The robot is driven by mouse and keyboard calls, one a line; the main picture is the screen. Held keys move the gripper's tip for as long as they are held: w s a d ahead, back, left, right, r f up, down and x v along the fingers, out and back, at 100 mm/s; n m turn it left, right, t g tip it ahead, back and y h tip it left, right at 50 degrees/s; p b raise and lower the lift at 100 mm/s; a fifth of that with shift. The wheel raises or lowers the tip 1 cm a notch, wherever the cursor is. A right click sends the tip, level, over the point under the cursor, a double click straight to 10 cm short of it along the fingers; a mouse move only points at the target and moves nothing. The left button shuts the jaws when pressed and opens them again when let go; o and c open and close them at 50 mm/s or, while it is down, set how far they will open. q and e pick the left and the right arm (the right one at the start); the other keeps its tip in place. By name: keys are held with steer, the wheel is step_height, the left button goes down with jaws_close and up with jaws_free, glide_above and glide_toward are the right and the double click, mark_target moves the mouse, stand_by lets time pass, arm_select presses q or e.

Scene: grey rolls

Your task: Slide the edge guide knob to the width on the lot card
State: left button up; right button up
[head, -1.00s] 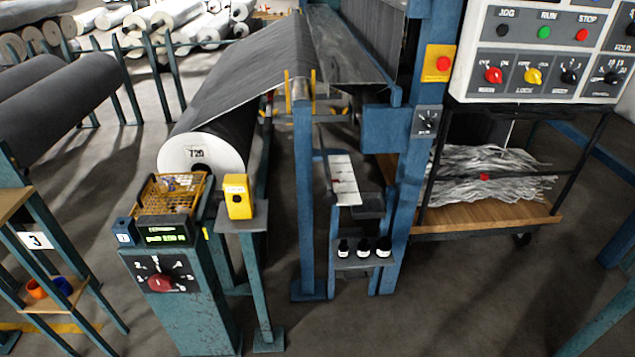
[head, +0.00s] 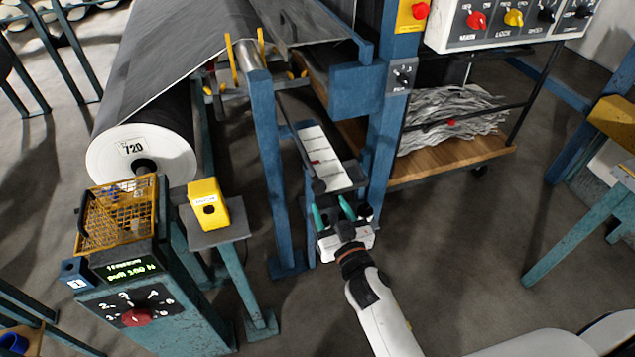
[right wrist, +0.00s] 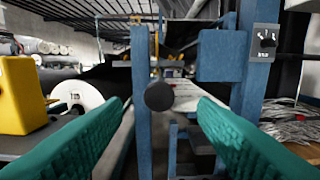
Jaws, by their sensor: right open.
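The dark round knob (right wrist: 159,96) shows in the right wrist view, between and apparently beyond my fingertips. In the head view the knob (head: 318,187) sits beside the lower left of a white scale strip (head: 330,172) with a red mark. The strip's figures are too small to read. My right gripper (head: 332,208) is open, its teal fingers spread close to the knob; I see no grip on it. My left gripper is not in view.
A blue post (head: 265,170) stands left of the scale, and a blue upright (head: 385,150) with a small switch (head: 402,76) right. A yellow box (head: 208,205) and wire basket (head: 118,218) stand at left.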

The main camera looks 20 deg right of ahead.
mark_target(320, 189)
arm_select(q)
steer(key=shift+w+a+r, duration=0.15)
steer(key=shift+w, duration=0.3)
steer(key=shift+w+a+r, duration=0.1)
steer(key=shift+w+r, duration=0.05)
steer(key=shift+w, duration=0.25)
arm_select(e)
steer(key=w, duration=0.8)
steer(key=shift+a+f, duration=0.1)
steer(key=shift+a, duration=0.1)
steer(key=shift+c, duration=0.5)
